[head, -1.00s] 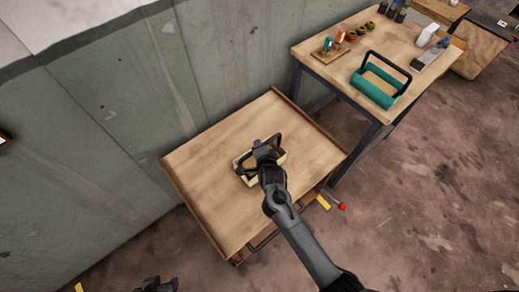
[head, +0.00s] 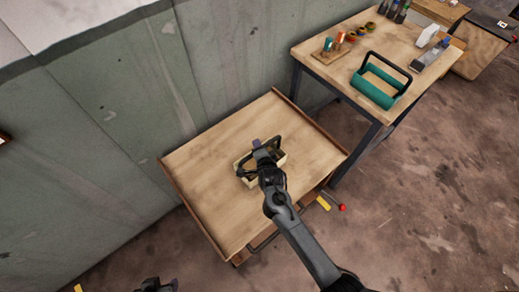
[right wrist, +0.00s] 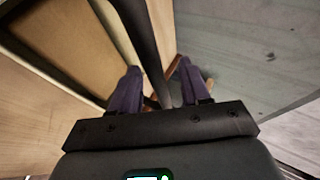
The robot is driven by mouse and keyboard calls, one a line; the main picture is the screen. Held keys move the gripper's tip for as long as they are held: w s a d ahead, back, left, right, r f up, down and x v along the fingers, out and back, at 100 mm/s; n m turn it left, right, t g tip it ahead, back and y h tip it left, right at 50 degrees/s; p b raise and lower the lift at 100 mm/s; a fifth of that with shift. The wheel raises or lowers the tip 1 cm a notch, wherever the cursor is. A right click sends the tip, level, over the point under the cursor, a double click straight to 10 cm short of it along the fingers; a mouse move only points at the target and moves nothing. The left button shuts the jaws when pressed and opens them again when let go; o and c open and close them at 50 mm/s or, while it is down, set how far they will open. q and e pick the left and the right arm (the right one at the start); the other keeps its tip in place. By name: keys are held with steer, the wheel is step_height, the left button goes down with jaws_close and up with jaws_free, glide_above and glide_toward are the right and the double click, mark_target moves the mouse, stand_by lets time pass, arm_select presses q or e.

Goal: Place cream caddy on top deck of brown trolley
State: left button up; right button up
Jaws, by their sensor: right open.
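The cream caddy (head: 281,160) sits on the top deck of the brown trolley (head: 205,190), near its middle. Its black handle is partly hidden by my right gripper. My right gripper (head: 257,148) is over the caddy. In the right wrist view, the right gripper (right wrist: 158,82) is open, with its dark purple fingers on either side of the black handle (right wrist: 140,35). I cannot tell whether a finger touches the handle. A dark piece of what looks like my left gripper (head: 156,285) shows at the bottom edge; its jaws are unclear.
A workbench (head: 325,62) stands at the right, bearing a teal caddy (head: 374,92) and small items. A green wall (head: 130,120) runs behind the trolley. A red-tipped item (head: 342,207) shows beside the trolley. The deck around the cream caddy is clear.

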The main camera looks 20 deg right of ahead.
steer(key=s+d+r+n+g+p, duration=0.1)
steer(key=s+r+n, duration=0.4)
steer(key=s, duration=0.6)
steer(key=s+d+r+n+g+y+p, duration=0.1)
steer(key=s+r+n+g+p, duration=0.3)
steer(key=s+n, duration=0.3)
steer(key=s+d+r+n+g+y+p, duration=0.1)
steer(key=s+r+n, duration=0.4)
steer(key=s, duration=1)
steer(key=shift+d+r+n+g+p, duration=0.35)
steer(key=shift+d+n+g+p, duration=0.1)
steer(key=shift+n+g+p, duration=0.45)
steer(key=shift+s, duration=0.1)
